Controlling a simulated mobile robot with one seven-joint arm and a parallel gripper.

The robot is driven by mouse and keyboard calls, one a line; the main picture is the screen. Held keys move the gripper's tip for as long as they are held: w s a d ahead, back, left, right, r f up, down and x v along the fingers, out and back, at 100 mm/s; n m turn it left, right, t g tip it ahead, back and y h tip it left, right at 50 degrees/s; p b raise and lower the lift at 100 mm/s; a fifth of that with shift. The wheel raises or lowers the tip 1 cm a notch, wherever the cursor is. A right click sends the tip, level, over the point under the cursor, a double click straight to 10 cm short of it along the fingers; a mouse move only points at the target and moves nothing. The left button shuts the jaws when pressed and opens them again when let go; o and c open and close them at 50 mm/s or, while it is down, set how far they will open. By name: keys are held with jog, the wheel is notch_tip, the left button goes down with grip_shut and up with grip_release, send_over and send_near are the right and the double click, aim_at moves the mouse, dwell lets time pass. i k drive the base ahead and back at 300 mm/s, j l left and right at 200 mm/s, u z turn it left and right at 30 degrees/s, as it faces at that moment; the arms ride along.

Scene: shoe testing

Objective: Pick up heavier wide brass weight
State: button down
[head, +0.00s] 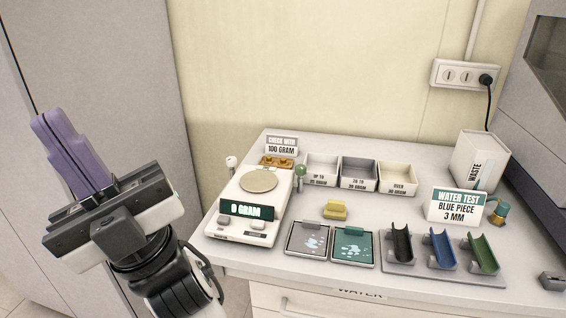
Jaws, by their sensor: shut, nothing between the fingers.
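My gripper (51,120) has purple fingers pointing up at the left of the head view. The fingers are together and hold nothing. It is well left of the table and apart from everything on it. A small brass-coloured holder (277,162) lies behind the scale, in front of a sign reading "CHECK WITH 100 GRAM" (282,145). Small brass pieces seem to sit on it, but they are too small to tell which is wider or heavier.
The white scale (250,206) reads 0 gram and its round plate (259,180) is empty. Right of it are three labelled bins (358,173), a yellow block (335,210), two flat trays (352,246) and coloured half-pipe pieces (442,250). A green-topped knob (300,171) stands near the holder.

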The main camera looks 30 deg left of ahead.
aim_at(283, 162)
jog(key=j, duration=0.65)
jog(key=i+j+z, duration=0.1)
jog(key=j, duration=0.5)
jog(key=i+j, duration=0.1)
jog(key=j, duration=0.25)
jog(key=i+j, duration=0.15)
jog(key=j, duration=0.2)
jog(key=i+j, duration=0.1)
jog(key=j, duration=0.2)
jog(key=i+j, duration=0.15)
jog(key=i, duration=0.15)
